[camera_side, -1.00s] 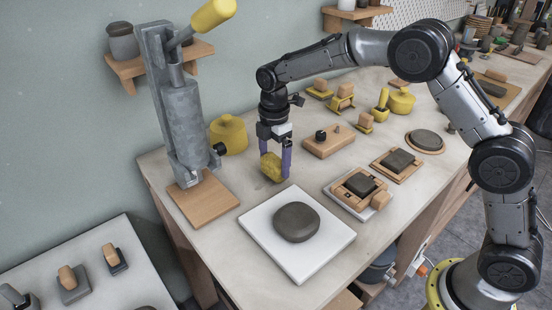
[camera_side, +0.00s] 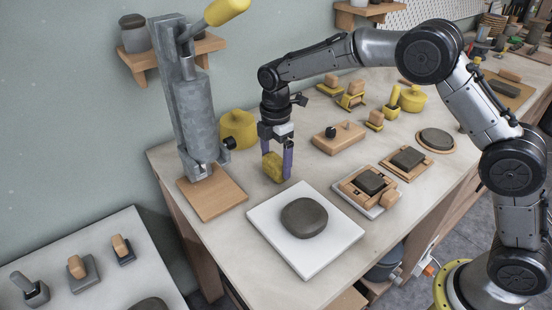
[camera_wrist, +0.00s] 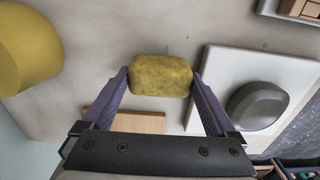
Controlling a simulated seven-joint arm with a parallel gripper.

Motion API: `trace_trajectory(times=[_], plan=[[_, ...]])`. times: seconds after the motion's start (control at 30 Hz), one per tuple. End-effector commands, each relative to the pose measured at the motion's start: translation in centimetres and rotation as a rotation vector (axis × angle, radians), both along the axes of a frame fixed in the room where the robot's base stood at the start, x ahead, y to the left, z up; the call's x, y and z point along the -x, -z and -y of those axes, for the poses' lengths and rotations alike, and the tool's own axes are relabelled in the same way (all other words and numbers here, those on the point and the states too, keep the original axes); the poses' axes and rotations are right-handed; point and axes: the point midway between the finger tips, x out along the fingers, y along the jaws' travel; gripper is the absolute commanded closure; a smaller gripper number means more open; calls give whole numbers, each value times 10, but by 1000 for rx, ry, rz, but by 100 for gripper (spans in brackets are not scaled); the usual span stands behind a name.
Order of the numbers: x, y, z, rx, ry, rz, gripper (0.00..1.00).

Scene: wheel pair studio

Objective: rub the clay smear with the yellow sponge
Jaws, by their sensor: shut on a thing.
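The yellow sponge (camera_side: 272,168) is a rough-edged block between the fingers of my gripper (camera_side: 276,166). My gripper is shut on it, with one purple finger at each end. The wrist view shows the sponge (camera_wrist: 160,76) between the tips of my gripper (camera_wrist: 160,84). It is over the bench top behind the white slab, left of it in the wrist view. I cannot tell whether its underside touches the bench. I cannot make out a clear clay smear; the bench under the sponge is hidden.
A dark clay disc (camera_side: 304,217) lies on the white slab (camera_side: 306,263). A grey press with a wooden base (camera_side: 212,197) and a yellow lidded pot (camera_side: 238,130) stand left of my gripper. A wooden block (camera_side: 338,140) is to the right. Bare bench lies between.

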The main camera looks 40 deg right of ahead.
Motion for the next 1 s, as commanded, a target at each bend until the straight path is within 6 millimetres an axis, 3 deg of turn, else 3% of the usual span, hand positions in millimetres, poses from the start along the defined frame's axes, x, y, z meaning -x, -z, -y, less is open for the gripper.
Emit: trace_trajectory(times=[0.57,1.0], plan=[[0,10,-1,0,0,-1,70],[1,13,-30,0,-1,-3,70]])
